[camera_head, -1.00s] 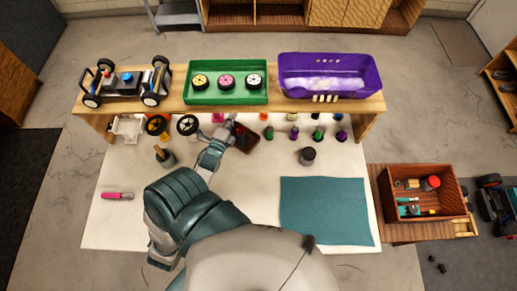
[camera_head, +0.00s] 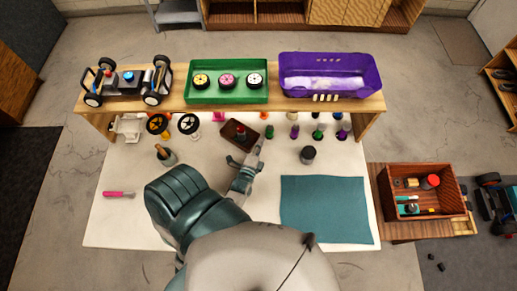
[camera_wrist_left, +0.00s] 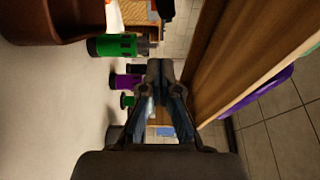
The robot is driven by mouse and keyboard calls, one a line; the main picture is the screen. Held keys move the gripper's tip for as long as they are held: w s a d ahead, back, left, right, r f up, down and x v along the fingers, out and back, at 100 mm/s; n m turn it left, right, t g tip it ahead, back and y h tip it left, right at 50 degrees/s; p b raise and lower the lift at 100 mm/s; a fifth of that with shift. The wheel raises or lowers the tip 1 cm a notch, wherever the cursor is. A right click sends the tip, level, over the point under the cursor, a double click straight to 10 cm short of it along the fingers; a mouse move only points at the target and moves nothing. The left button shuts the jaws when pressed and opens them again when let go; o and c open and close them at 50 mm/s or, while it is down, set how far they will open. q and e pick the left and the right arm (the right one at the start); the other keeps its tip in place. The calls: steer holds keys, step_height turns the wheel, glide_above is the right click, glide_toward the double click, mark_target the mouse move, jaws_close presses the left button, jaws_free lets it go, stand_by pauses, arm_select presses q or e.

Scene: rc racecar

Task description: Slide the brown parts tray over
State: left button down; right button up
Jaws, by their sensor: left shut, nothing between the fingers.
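The brown parts tray (camera_head: 229,139) is a small dark open box with a red item in it. It lies on the white table top just in front of the raised wooden shelf, set at an angle. It also shows cut off at the top left of the left wrist view (camera_wrist_left: 42,34). My left gripper (camera_head: 259,144) is just right of the tray, shut and empty; whether it touches the tray is unclear. In the left wrist view the fingertips (camera_wrist_left: 160,68) are together, with a gap between them and the tray. My right gripper is not in view.
Small bottles, including a green one (camera_wrist_left: 113,46) and a purple one (camera_wrist_left: 127,81), stand right of the tray. The wooden shelf (camera_head: 175,103) runs behind it. A dark cup (camera_head: 308,155) and a teal mat (camera_head: 325,209) lie right.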

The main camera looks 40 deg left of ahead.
mark_target(248, 151)
arm_select(q)
steer(key=f, duration=0.2)
steer(key=a+f+b, duration=0.1)
steer(key=f, duration=0.2)
steer(key=shift+f, duration=0.35)
steer(key=shift+a+f, duration=0.3)
steer(key=shift+f, duration=0.25)
steer(key=shift+s+r, duration=0.1)
steer(key=shift+d+r, duration=0.1)
steer(key=shift+d, duration=0.05)
steer(key=a, duration=0.3)
steer(key=shift+s+a+p, duration=0.15)
steer(key=shift+a+p, duration=0.05)
steer(key=shift+p, duration=0.15)
steer(key=shift+a, duration=0.35)
steer(key=shift+s+d, duration=0.35)
steer(key=shift+s, duration=0.05)
steer(key=v, duration=1.1)
steer(key=shift+s+a, duration=0.15)
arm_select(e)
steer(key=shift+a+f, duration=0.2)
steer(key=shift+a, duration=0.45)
